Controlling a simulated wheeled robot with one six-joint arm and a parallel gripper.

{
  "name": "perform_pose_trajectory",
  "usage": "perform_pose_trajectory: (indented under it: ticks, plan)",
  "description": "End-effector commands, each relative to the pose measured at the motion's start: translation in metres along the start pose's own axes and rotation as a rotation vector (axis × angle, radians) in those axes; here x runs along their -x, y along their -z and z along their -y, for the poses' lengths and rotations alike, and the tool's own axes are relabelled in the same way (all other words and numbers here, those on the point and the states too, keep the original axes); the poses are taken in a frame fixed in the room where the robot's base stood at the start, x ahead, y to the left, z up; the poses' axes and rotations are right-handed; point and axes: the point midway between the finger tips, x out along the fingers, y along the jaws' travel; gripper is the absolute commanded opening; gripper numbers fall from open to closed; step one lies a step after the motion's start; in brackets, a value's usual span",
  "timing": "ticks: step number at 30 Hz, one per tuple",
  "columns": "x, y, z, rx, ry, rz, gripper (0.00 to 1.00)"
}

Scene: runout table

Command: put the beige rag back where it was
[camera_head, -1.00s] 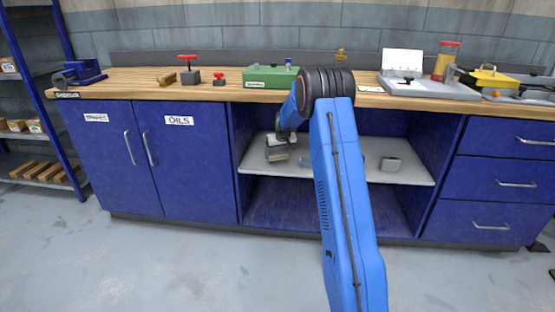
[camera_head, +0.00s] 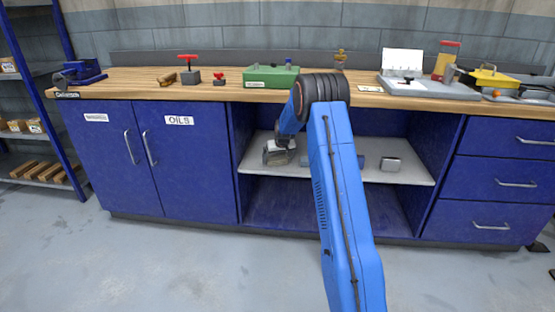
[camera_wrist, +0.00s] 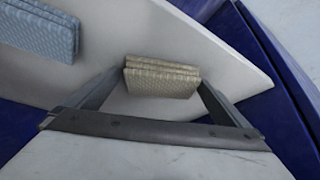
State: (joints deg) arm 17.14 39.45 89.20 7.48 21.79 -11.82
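The beige rag (camera_wrist: 160,78) is a folded, textured stack in the wrist view, with one fingertip against each end. My gripper (camera_wrist: 162,76) appears shut on it, over the pale shelf. Whether the rag touches the shelf or hangs just above it is hard to tell. In the head view my gripper (camera_head: 279,154) is low at the left part of the open bay's shelf (camera_head: 420,177), and the rag is small and partly hidden there. A folded blue rag (camera_wrist: 40,28) lies on the shelf at the upper left of the wrist view.
A small grey container (camera_head: 391,164) stands on the shelf to the right of my arm. The wooden worktop (camera_head: 225,91) above carries a green box (camera_head: 270,77) and other tools. The OILS cupboard (camera_head: 182,160) borders the bay at left, drawers (camera_head: 505,180) at right.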

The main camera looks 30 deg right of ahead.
Motion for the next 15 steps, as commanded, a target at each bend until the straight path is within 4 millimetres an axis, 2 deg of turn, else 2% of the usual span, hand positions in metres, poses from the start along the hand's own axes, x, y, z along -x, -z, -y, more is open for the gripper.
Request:
perform_pose_trajectory:
  ticks: [8, 15]
  plan:
    - [0.004, 0.002, 0.0, 0.0, 0.0, -0.001, 1.0]
    - [0.036, 0.003, 0.0, 0.001, -0.001, -0.004, 1.0]
